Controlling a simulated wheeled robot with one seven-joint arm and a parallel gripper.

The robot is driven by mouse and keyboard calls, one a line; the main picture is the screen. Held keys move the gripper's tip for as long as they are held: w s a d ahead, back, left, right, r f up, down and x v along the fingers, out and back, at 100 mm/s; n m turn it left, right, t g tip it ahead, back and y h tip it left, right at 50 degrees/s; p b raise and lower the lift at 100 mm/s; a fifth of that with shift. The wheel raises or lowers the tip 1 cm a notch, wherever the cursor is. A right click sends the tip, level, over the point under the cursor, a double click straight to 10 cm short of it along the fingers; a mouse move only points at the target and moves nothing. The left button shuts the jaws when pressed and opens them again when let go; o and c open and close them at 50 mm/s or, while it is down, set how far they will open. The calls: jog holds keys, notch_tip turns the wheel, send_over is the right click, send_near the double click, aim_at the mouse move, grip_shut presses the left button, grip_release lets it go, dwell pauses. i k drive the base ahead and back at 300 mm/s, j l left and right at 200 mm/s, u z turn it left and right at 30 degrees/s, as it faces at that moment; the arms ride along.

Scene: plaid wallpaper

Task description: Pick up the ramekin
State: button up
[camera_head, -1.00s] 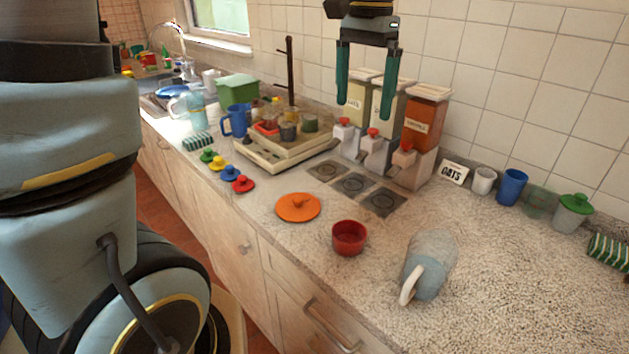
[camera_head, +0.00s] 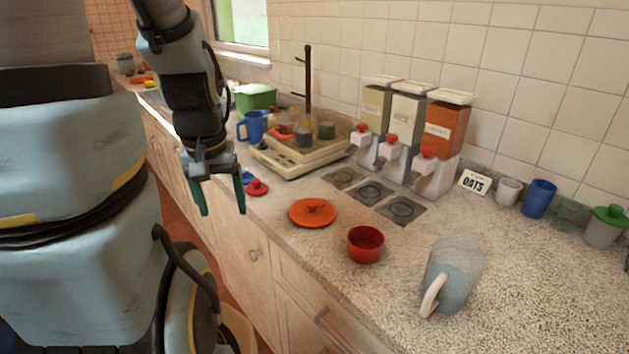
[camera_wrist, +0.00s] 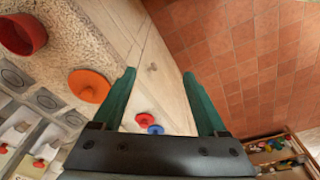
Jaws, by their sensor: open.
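The ramekin (camera_head: 365,244) is a small red bowl standing upright on the speckled counter, near its front edge. It also shows in the wrist view (camera_wrist: 22,34) at the upper left. My gripper (camera_head: 222,209) has green fingers, points down and is to the left of the ramekin, by the counter's front edge. In the wrist view my gripper (camera_wrist: 161,85) has its fingers wide apart with nothing between them but the cabinet front and floor beyond. It is empty and apart from the ramekin.
An orange lid (camera_head: 312,212) lies left of the ramekin. Dispensers (camera_head: 437,150) and a tray with jars (camera_head: 290,160) stand behind. A small red lid (camera_head: 257,187) is near my gripper.

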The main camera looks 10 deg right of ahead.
aim_at(364, 242)
jog(key=i+j, duration=0.25)
jog(key=j, duration=0.15)
jog(key=i+j, duration=0.3)
jog(key=j, duration=0.15)
jog(key=i+j, duration=0.25)
jog(key=j, duration=0.15)
jog(key=i+j+z, duration=0.15)
jog(key=j+z, duration=0.25)
jog(key=i+j+z, duration=0.15)
jog(key=j+z, duration=0.25)
jog(key=i+j+z, duration=0.1)
jog(key=j+z, duration=0.3)
jog(key=i+z, duration=0.15)
jog(key=z, duration=0.2)
jog(key=i+z, duration=0.2)
jog(key=z, duration=0.15)
jog(key=i+z, duration=0.15)
jog(key=z, duration=0.25)
